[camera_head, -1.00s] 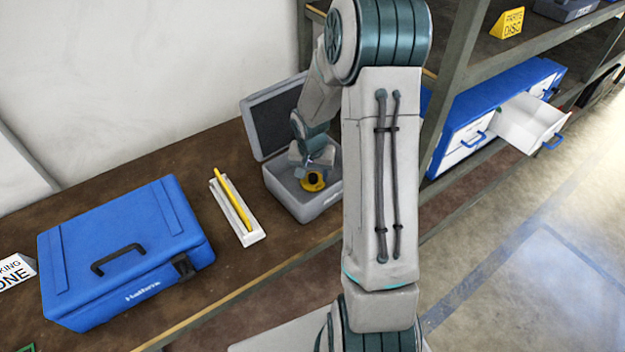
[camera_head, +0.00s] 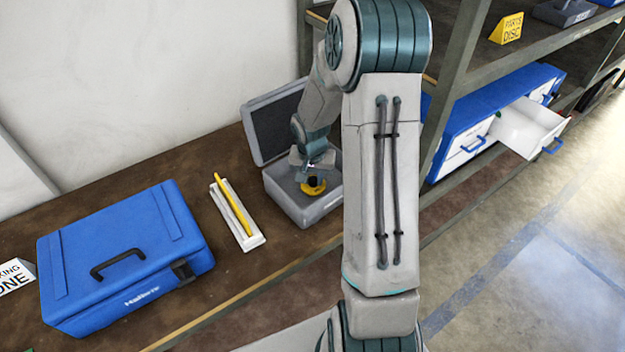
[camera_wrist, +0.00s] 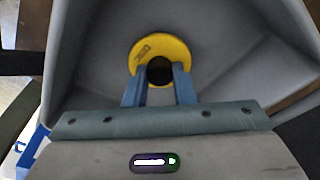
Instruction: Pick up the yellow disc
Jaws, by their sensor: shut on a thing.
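The yellow disc (camera_head: 314,187) sits in the open grey case (camera_head: 300,213) on the workbench, with a dark round knob at its middle. In the wrist view the disc (camera_wrist: 176,49) lies ahead of the fingertips, with the grey case walls around it. My gripper (camera_wrist: 160,75) is shut on the dark knob of the disc, one blue finger on each side. In the head view my gripper (camera_head: 312,172) reaches down into the case. I cannot tell whether the disc touches the case floor.
A closed blue case (camera_head: 125,255) stands on the bench at left. A white tray (camera_head: 240,222) with a yellow stick lies between it and the grey case. The grey lid (camera_head: 275,122) stands open behind. A shelf with an open white drawer (camera_head: 525,128) is at right.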

